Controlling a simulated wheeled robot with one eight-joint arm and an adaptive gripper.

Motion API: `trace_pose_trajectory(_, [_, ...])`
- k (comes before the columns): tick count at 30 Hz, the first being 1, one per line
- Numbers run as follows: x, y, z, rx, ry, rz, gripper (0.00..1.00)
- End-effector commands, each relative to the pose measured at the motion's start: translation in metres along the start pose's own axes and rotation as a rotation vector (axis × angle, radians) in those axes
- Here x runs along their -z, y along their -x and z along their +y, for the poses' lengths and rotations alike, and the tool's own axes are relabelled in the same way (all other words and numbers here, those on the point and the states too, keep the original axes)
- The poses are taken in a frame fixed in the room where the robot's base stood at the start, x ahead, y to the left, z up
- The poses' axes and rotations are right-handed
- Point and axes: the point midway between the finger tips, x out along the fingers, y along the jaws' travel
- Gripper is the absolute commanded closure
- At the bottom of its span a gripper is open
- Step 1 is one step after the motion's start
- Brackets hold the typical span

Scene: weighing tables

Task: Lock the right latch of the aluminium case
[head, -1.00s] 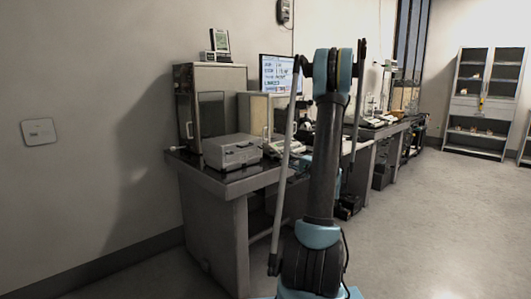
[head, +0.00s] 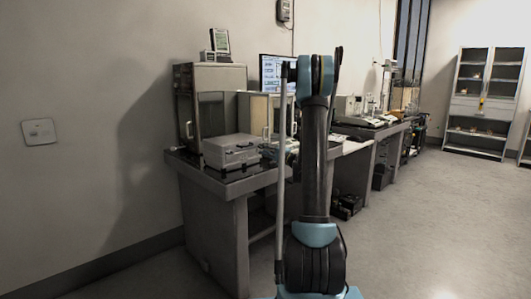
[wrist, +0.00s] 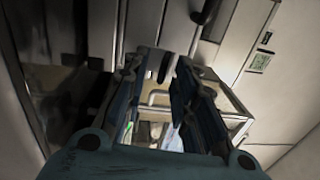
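The aluminium case (head: 231,152) is a flat silver-grey box, lid down, on the dark top of the near weighing table. Its front shows a dark handle, with small fittings too small to read as locked or unlocked. In the head view my arm stands to the right of the case and my gripper cannot be made out. In the wrist view my gripper (wrist: 163,75) has its two dark fingers apart, with nothing seen held between them. I cannot make out the case or its right latch for certain in the wrist view.
The weighing table (head: 216,186) also bears a tall glass-fronted cabinet (head: 209,105) behind the case. A monitor (head: 275,74) stands behind. More tables with instruments (head: 372,118) run back to the right. The floor (head: 420,230) at right is clear.

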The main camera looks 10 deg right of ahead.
Motion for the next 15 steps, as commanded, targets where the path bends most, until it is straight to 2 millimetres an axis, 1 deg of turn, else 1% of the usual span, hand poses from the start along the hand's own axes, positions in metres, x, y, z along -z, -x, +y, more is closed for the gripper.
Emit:
trace_pose_trajectory(3, [0.0000,-0.0036,0.0000,0.000,0.000,0.000,0.74])
trace_pose_trajectory(10, [0.0001,-0.0039,0.0000,0.000,0.000,0.000,0.74])
trace_pose_trajectory(11, [0.0001,-0.0038,0.0000,0.000,0.000,0.000,0.79])
trace_pose_trajectory(12, [0.0001,-0.0038,0.0000,0.000,0.000,0.000,0.88])
trace_pose_trajectory(14, [0.0001,-0.0038,0.0000,0.000,0.000,0.000,1.00])
trace_pose_trajectory(15, [0.0001,-0.0038,0.0000,0.000,0.000,0.000,1.00])
